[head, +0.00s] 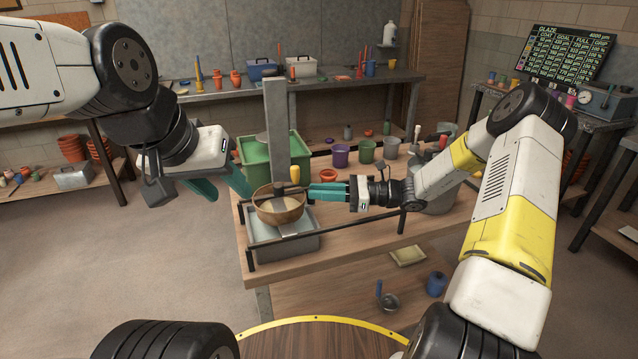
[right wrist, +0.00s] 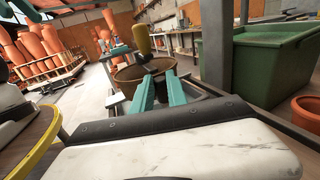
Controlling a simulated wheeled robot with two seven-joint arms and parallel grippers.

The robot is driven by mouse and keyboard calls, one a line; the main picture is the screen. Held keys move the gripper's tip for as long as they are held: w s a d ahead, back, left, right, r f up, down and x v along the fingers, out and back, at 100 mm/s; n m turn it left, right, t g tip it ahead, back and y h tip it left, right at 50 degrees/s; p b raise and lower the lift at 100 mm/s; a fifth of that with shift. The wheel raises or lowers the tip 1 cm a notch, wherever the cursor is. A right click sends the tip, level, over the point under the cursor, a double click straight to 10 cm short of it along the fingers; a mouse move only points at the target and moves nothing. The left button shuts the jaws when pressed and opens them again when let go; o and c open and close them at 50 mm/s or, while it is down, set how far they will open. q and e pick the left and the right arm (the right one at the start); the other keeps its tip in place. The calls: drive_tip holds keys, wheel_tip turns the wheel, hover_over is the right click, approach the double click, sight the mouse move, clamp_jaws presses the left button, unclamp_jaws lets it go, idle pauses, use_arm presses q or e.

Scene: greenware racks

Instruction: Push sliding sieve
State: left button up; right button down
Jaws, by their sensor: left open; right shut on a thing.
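The round wooden sieve (head: 281,213) with a pale mesh sits on dark rails (head: 330,230) above a grey basin (head: 283,246). A yellow handle (head: 295,174) stands upright at its rim. My right gripper (head: 312,193) reaches in from the right, with its teal fingers shut on the sieve's right rim. In the right wrist view the fingers (right wrist: 158,92) end at the sieve (right wrist: 146,72), hiding part of its near wall. My left gripper (head: 220,188) is open and empty, to the left of the sieve and a little higher in the picture.
A green tub (head: 255,158) and a grey post (head: 275,130) stand behind the sieve. Purple and green pots (head: 341,155) and a small terracotta pot (head: 328,175) stand on the bench to the right. A blue jug (head: 437,284) is on the lower shelf.

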drive_tip(key=shift+d, duration=0.1)
idle(0.3)
drive_tip(key=w+d, duration=0.2)
drive_tip(key=d, duration=0.6)
drive_tip(key=shift+w, duration=0.35)
drive_tip(key=c, duration=1.3)
unclamp_jaws()
drive_tip(key=shift+a, duration=0.1)
drive_tip(key=d, duration=0.7)
drive_tip(key=shift+s+d, duration=0.35)
drive_tip(key=shift+d, duration=0.05)
